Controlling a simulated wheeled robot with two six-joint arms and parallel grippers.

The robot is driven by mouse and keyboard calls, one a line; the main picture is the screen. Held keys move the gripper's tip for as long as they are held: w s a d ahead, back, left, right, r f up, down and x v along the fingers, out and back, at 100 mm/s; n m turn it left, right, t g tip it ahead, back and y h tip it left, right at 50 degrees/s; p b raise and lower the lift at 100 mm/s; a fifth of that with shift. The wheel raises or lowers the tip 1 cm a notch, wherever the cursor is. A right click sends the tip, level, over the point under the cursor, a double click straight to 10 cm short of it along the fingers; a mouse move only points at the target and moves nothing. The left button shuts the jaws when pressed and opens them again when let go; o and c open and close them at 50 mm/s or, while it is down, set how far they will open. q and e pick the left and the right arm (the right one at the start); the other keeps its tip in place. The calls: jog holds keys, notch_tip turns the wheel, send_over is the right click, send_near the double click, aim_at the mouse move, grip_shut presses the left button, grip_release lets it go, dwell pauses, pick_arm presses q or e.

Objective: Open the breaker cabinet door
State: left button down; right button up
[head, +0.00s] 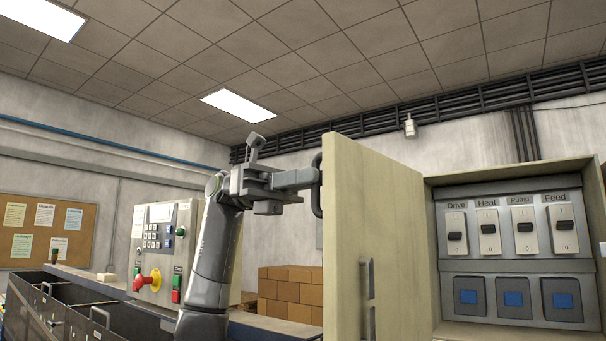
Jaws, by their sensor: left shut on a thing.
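The breaker cabinet (598,215) is at the right of the head view. Its beige door (375,190) is swung wide open to the left, so the inside shows. My left gripper (300,188) is at the far side of the door, shut on the dark door handle (317,190). The fingers partly hide the handle. Inside the cabinet is a row of breakers labelled Drive (456,236), Heat (488,232), Pump (524,231) and Feed (562,230). Blue squares sit on plates below them. My right gripper is not in view.
A control panel (150,215) with a red knob and coloured buttons stands left of my left arm. Dark bins (110,330) are at the lower left. Stacked brown boxes (290,290) stand behind, left of the door. A cork board (45,230) hangs on the wall.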

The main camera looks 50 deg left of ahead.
pick_arm(q)
jog(key=shift+w+r, duration=0.15)
jog(key=c, duration=1.8)
grip_release()
jog(key=shift+c, duration=0.2)
jog(key=shift+o, duration=1.1)
jog(key=shift+w, duration=0.25)
jog(key=shift+o, duration=0.6)
jog(key=shift+w+d, duration=0.25)
jog(key=shift+w, duration=0.1)
jog(key=s+a+p, duration=0.2)
jog(key=a, duration=1)
jog(key=shift+s, duration=0.25)
